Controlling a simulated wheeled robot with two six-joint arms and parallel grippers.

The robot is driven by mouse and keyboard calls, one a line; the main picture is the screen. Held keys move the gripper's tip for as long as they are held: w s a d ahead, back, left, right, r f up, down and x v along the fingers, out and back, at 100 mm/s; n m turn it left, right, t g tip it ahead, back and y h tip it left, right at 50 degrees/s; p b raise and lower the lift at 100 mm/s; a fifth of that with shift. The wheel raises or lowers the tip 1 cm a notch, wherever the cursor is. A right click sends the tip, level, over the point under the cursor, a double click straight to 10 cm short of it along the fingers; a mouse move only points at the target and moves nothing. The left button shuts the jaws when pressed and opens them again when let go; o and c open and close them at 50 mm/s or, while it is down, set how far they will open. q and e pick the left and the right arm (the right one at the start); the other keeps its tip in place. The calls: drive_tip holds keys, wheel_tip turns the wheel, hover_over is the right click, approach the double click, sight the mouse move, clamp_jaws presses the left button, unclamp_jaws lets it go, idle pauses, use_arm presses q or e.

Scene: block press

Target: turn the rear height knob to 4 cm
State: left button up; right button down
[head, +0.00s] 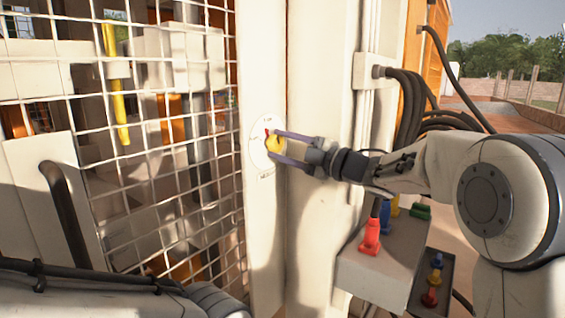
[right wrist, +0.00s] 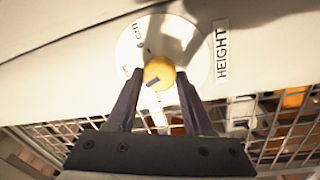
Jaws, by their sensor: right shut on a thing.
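The height knob (head: 275,143) is a small yellow knob on a round white dial (head: 256,153) on the cream press post. In the right wrist view, the yellow knob (right wrist: 159,72) has a dark mark on its face, and the dial (right wrist: 190,42) sits beside a HEIGHT label (right wrist: 221,52). A red mark (head: 267,132) shows by the knob. My right gripper (head: 273,146) is shut on the knob, one finger on each side; it also shows in the right wrist view (right wrist: 160,77). The setting is too small to read. My left gripper is out of view.
A wire mesh guard (head: 185,190) stands left of the post. Black cables (head: 408,100) hang to the right. A grey control box (head: 385,262) with a red lever (head: 370,237) and other coloured controls sits below my right arm.

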drive_tip(key=n+b, duration=0.4)
drive_tip(key=n, duration=0.1)
drive_tip(key=shift+d+f+g, duration=0.1)
drive_tip(key=shift+f+g, duration=0.15)
drive_tip(key=shift+g, duration=0.05)
drive_tip(key=n+b, duration=0.3)
drive_tip(key=n, duration=0.1)
drive_tip(key=shift+r+g, duration=0.1)
drive_tip(key=shift+g, duration=0.2)
drive_tip(key=shift+w+n+b, duration=0.1)
drive_tip(key=shift+n+b, duration=0.25)
drive_tip(key=shift+n, duration=0.25)
drive_tip(key=shift+r+y, duration=0.1)
drive_tip(key=shift+y, duration=0.2)
drive_tip(key=shift+c, duration=1.5)
unclamp_jaws()
drive_tip(key=r+v, duration=0.1)
drive_tip(key=v, duration=0.9)
drive_tip(key=shift+d+f+b, duration=0.2)
drive_tip(key=shift+f+b, duration=0.15)
drive_tip(key=shift+f, duration=0.05)
